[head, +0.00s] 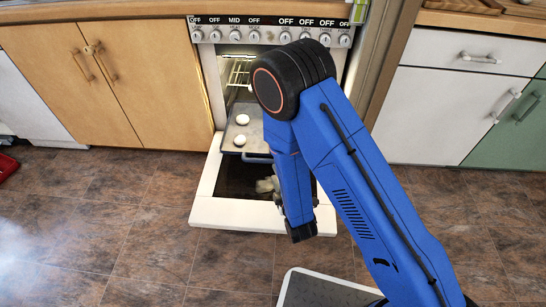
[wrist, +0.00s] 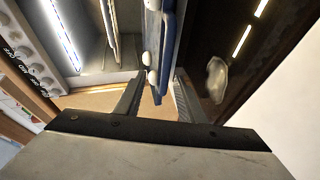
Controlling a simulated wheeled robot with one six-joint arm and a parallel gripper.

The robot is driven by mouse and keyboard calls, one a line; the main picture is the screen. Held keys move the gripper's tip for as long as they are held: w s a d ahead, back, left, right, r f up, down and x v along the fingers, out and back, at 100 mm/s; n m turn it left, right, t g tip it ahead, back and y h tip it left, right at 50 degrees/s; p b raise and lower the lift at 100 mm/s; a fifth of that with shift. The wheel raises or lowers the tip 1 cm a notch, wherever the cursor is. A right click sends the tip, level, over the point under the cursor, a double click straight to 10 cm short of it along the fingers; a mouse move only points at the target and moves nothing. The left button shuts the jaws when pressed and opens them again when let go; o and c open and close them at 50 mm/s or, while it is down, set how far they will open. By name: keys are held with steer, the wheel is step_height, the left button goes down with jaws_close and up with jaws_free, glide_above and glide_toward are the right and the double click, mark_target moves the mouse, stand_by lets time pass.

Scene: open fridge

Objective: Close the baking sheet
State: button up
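The baking sheet (head: 256,130) sticks out of the open oven above the lowered oven door (head: 235,214), with white round buns (head: 239,140) on it. Its blue front edge also shows in the head view. In the wrist view the baking sheet (wrist: 168,50) is seen edge-on, upright in the picture, with buns along its left side. My gripper (wrist: 158,92) is open, one finger on each side of the sheet's front edge, with gaps visible beside it. In the head view my arm hides most of the gripper and the sheet's right part.
An oven rack (head: 238,73) sits inside the lit oven, above the sheet. A pale lump (wrist: 216,80) shows over the dark door glass; I cannot tell what it is. The floor in front is mostly clear.

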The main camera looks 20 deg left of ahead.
steer(key=shift+n+y, duration=0.4)
steer(key=shift+n, duration=0.2)
steer(key=x, duration=0.5)
steer(key=f+x, duration=0.1)
steer(key=x, duration=0.4)
steer(key=f+x, duration=0.1)
steer(key=x, duration=0.4)
steer(key=shift+a, duration=0.3)
jaws_close()
